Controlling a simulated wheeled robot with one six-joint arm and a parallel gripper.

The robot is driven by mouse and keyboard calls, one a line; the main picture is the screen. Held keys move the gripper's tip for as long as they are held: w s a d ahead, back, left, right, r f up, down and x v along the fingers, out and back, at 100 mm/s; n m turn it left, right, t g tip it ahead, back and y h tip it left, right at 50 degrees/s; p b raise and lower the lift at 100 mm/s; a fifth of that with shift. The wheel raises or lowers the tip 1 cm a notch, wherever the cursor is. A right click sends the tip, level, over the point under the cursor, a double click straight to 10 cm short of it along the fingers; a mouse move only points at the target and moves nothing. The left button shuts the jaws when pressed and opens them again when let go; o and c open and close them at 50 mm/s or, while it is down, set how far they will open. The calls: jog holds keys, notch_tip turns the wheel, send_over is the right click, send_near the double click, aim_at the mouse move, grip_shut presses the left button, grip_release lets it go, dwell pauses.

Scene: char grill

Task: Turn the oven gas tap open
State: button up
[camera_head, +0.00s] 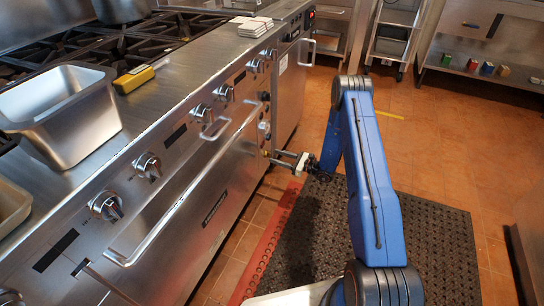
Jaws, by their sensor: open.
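The steel oven front (215,195) runs along the left, with a long bar handle (165,215). At the right end of this handle is a narrow strip with small fittings: a dark round one (265,96) and a pale round one (264,127) below it. A small yellowish piece shows low on the strip, by my fingertips; I cannot tell for sure which of these is the gas tap. My gripper (276,157) is open, pointing left at this strip, with its fingertips very close to it. Whether they touch anything is too small to tell.
Several control knobs (147,165) stick out along the panel above the handle. A steel pan (62,115) and a yellow tool (134,79) lie on the counter. A black perforated mat (430,240) covers the floor. Orange tiled floor (430,140) is clear behind my arm.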

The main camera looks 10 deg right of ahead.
aim_at(268, 154)
jog(key=shift+x, duration=1.7)
jog(key=shift+c, duration=0.6)
jog(key=c, duration=0.9)
